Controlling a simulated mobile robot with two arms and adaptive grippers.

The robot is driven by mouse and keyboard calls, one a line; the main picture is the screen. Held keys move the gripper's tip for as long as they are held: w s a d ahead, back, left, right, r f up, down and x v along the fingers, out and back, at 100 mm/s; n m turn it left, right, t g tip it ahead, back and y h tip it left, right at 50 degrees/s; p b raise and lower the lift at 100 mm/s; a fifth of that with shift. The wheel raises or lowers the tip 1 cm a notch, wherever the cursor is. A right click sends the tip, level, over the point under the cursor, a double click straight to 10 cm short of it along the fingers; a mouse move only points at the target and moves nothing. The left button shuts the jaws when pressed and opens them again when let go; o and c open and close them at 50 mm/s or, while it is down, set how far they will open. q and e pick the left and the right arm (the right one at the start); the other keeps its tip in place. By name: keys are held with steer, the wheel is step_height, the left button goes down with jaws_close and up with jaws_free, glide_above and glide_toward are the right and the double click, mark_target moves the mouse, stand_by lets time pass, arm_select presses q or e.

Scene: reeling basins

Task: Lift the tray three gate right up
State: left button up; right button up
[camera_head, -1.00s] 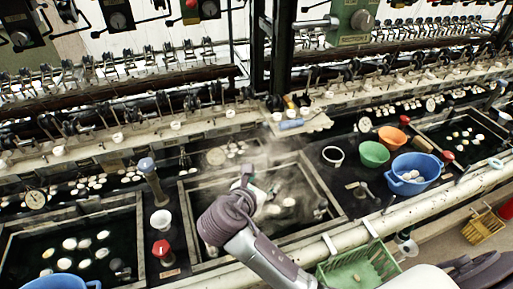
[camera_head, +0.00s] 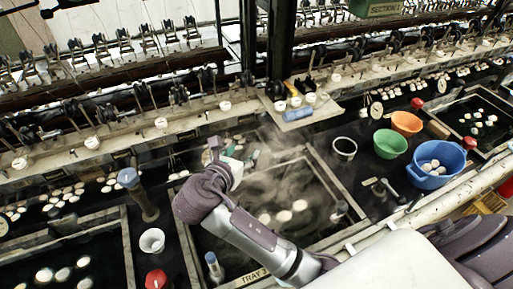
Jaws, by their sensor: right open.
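The basin marked TRAY 3 (camera_head: 250,277) is a dark, steaming water basin with a grey rim, and pale cocoons float in it. A small dark post with a light top (camera_head: 340,210) stands at its right side, and a blue-topped handle (camera_head: 213,265) at its near left. I cannot tell for sure which part is the right gate. My right arm reaches across the basin. My right gripper (camera_head: 228,152) is open and appears empty above the basin's far left part, apart from both handles. My wrist hides part of the left rim. My left gripper is out of view.
A taller blue-topped post (camera_head: 135,185) and a white cup (camera_head: 152,241) stand left of the basin. Green (camera_head: 390,143), orange (camera_head: 406,123) and blue (camera_head: 435,163) bowls sit to the right. A ledge with spools (camera_head: 300,112) lies behind.

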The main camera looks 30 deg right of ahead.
mark_target(259, 145)
arm_select(q)
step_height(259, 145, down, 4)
steer(key=b, duration=0.3)
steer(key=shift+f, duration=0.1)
arm_select(e)
steer(key=f+x, duration=0.1)
steer(key=x, duration=0.4)
steer(key=f+x, duration=0.1)
steer(key=x, duration=0.4)
steer(key=s+a+f+x, duration=0.1)
steer(key=x, duration=0.4)
steer(key=shift+w+d+f, duration=0.15)
steer(key=shift+w+f, duration=0.1)
steer(key=shift+f, duration=0.1)
steer(key=shift+c, duration=0.3)
jaws_close()
